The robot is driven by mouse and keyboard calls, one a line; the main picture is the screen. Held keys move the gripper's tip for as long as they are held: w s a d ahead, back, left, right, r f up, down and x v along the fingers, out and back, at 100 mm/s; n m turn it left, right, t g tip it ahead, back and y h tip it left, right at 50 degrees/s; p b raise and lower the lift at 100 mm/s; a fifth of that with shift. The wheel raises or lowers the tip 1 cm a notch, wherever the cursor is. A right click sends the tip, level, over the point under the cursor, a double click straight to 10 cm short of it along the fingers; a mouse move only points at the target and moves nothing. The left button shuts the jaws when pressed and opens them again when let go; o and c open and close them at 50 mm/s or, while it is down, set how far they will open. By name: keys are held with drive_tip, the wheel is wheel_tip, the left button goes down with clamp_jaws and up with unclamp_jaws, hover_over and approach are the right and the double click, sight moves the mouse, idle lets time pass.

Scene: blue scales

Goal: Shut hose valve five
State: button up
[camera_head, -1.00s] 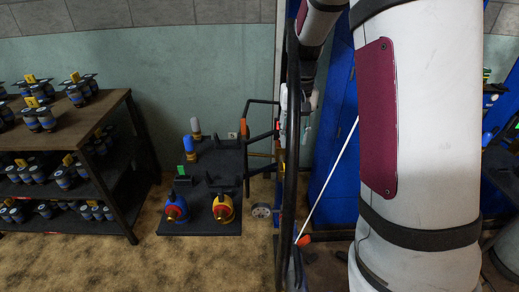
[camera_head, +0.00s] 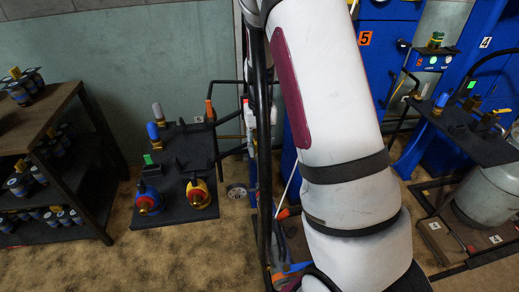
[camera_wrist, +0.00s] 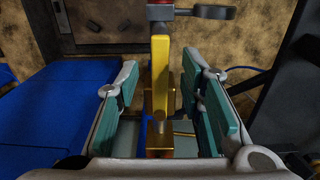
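In the wrist view my gripper (camera_wrist: 162,108) is open, with one teal finger pad on each side of a yellow lever (camera_wrist: 161,62). The lever stands over a brass valve body (camera_wrist: 158,138), and gaps show between it and both pads. A red piece and a dark ring are at its far end. No number shows on this valve, so I cannot tell whether it is valve five. In the head view an orange label 5 (camera_head: 365,39) is on the blue frame at upper right. My gripper cannot be made out there; my white arm covers the middle.
A dark platform (camera_head: 476,141) with brass valves stands at right, beside a grey tank (camera_head: 490,197). A brown shelf (camera_head: 58,120) of blue-and-black fittings is at left. A black stand (camera_head: 180,165) holds red and yellow fittings. A blue panel (camera_wrist: 60,115) lies left of my gripper.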

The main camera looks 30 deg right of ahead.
drive_tip(key=shift+f, duration=0.6)
clamp_jaws()
